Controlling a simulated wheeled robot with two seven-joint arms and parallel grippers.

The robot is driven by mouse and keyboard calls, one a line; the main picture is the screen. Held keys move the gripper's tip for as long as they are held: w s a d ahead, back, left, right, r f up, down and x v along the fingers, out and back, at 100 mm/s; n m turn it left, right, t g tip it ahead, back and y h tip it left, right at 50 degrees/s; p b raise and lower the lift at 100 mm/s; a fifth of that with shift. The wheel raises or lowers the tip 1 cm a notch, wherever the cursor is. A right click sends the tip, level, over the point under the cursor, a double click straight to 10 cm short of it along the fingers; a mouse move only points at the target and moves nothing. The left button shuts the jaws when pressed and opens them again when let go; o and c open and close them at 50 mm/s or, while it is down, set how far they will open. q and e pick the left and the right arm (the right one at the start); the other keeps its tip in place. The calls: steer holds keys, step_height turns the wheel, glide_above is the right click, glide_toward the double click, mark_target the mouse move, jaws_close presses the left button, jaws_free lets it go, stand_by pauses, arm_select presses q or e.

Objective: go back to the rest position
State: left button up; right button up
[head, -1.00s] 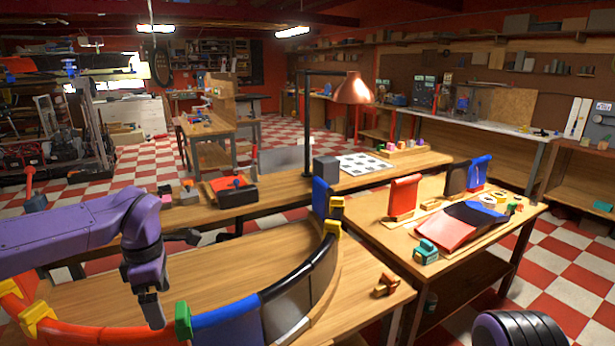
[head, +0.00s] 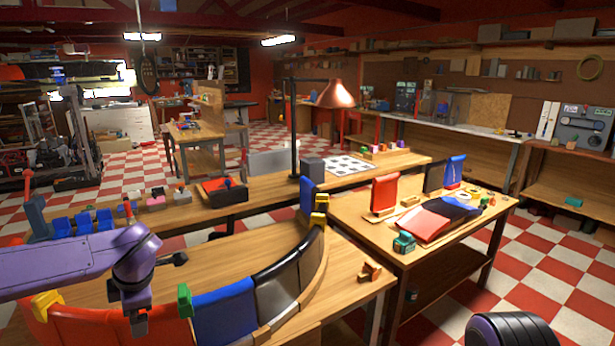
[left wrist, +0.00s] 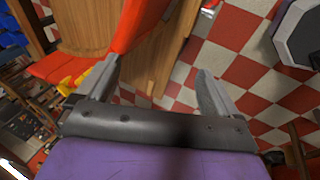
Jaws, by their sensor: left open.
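My left gripper (head: 138,322) hangs pointing down at the end of my purple arm, at the left of the head view, by the near curved row of panels. In the left wrist view its two fingers (left wrist: 158,88) are spread apart with nothing held between them. A red panel (head: 85,328) of the ring is close to the gripper, and its red edge (left wrist: 138,22) passes near one finger in the left wrist view. I cannot tell whether they touch. The ring continues with a blue panel (head: 224,309) and black panels (head: 278,285). My right gripper is not in view.
A green clamp (head: 185,300) and a yellow clamp (head: 46,304) sit on the ring's edge. A side table (head: 440,262) at the right holds red, blue and black panels. A copper lamp (head: 336,95) stands behind. The checkered floor (head: 540,270) at the right is open.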

arm_select(q)
steer(key=s+d+f+m+t+y+b, duration=0.1)
steer(key=s+d+f+m+t, duration=0.15)
steer(key=f, duration=0.55)
steer(key=s+d+f+m+t, duration=0.1)
steer(key=s+f+m, duration=0.25)
steer(key=f, duration=0.35)
steer(key=s+d+f+m+t+y+b, duration=0.15)
steer(key=f+m, duration=0.25)
steer(key=f, duration=0.4)
steer(key=s+f+m+g+h+b, duration=0.1)
steer(key=s+f+m+g, duration=0.1)
steer(key=s+f+m, duration=0.2)
steer(key=s+f+m+g+h, duration=0.2)
steer(key=s+f, duration=0.8)
steer(key=s, duration=1.1)
steer(key=shift+s+d+m+b, duration=0.3)
steer(key=shift+d+m+b, duration=0.05)
steer(key=shift+m, duration=0.65)
